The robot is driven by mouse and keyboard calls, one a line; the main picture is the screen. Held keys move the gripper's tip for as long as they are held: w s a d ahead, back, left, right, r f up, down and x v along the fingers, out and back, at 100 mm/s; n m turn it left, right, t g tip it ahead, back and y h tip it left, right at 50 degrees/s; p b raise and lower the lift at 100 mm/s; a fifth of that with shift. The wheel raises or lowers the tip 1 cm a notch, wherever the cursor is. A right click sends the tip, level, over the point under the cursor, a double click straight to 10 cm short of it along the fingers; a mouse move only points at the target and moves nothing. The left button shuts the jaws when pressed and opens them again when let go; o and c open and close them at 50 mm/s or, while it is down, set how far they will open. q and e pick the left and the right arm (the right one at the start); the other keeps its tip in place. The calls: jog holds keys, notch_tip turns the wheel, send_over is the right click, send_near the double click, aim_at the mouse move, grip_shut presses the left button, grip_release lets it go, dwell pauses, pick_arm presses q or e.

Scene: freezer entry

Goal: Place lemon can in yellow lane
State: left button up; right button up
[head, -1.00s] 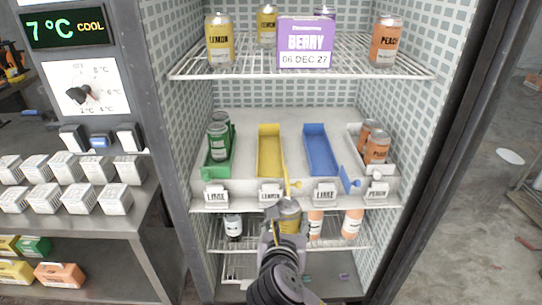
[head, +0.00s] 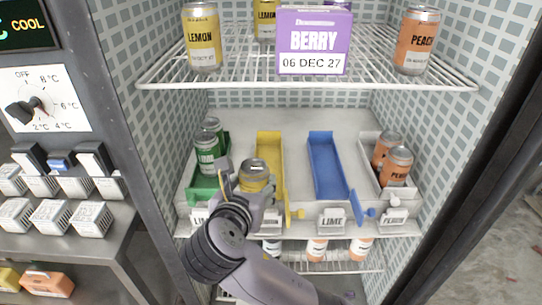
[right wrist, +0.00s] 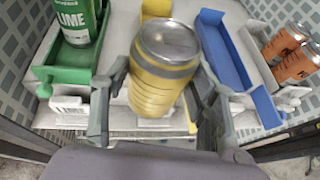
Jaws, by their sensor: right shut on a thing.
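My right gripper (head: 250,184) is shut on a yellow can (head: 255,170), holding it roughly upright at the front of the yellow lane (head: 269,143). In the right wrist view the can (right wrist: 162,72) sits between both fingers, slightly tilted; its label text is not readable. The yellow lane (right wrist: 156,9) shows behind the can's top and looks empty where visible; the can and gripper hide its front left part. I cannot tell whether the can touches the lane. My left gripper is not in view.
Left is a green lane (head: 197,186) with lime cans (head: 207,153). Right are an empty blue lane (head: 325,160) and a pale lane with peach cans (head: 396,166). The wire shelf (head: 300,84) above carries cans and a purple BERRY box (head: 314,41). Bottles stand below.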

jog(key=w+d+f+p, duration=0.1)
jog(key=w, duration=0.4)
jog(key=w+f+p, duration=0.1)
jog(key=w+p, duration=0.1)
jog(key=w, duration=0.4)
jog(key=w+d+p, duration=0.1)
jog(key=w+p, duration=0.1)
jog(key=w, duration=0.4)
jog(key=shift+d+f, duration=0.35)
jog(key=shift+f, duration=0.05)
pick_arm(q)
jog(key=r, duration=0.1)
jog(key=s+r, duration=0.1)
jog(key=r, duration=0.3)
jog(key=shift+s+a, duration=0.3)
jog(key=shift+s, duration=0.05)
pick_arm(e)
jog(key=shift+f, duration=0.15)
jog(key=shift+f, duration=0.1)
jog(key=o, duration=1.5)
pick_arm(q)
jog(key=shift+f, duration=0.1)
